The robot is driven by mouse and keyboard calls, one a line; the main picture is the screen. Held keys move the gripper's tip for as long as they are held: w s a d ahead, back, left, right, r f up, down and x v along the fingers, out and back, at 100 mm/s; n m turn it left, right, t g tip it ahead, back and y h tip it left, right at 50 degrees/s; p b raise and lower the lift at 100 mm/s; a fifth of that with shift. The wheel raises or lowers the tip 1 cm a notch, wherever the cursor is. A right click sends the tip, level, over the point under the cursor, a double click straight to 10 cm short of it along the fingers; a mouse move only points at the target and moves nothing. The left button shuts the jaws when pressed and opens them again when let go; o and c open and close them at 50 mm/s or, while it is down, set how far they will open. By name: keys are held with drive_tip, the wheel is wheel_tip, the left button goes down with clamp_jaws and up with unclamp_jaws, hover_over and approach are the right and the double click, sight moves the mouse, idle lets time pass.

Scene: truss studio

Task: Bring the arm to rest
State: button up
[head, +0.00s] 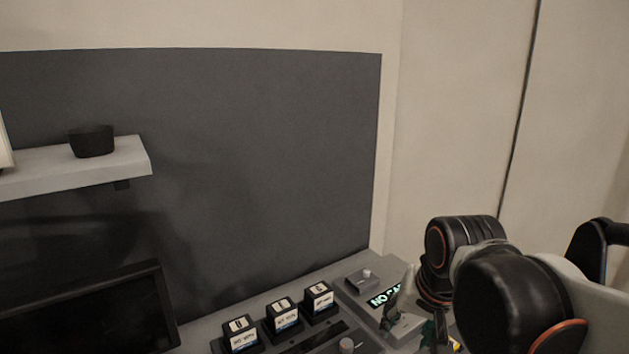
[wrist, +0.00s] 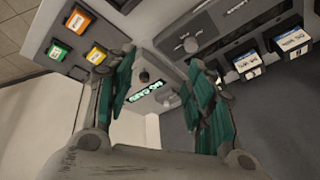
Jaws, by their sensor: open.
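My arm is on the right side of the head view, black and light grey with orange rings. It reaches over the right end of a grey console (head: 352,298). My gripper (wrist: 160,92) shows in the wrist view with its two green-padded fingers spread well apart and nothing between them. In the head view its tip is partly hidden behind my arm, near the lit green display (head: 384,296). The display also shows between the fingers in the wrist view (wrist: 142,91). I cannot tell whether a finger touches the console.
Three black-and-white labelled blocks (head: 282,315) stand in a row on the console. Orange and green buttons (wrist: 78,19) show in the wrist view. A dark screen (head: 90,315) and a shelf (head: 125,160) with a black bowl (head: 92,142) are at left.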

drive_tip(key=s+d+f+n+t, duration=0.1)
drive_tip(key=s+d+n+t, duration=0.1)
drive_tip(key=s, duration=0.6)
drive_tip(key=shift+s+d+f+n+t, duration=0.4)
drive_tip(key=shift+d+n, duration=0.35)
drive_tip(key=shift+n, duration=0.25)
idle(0.9)
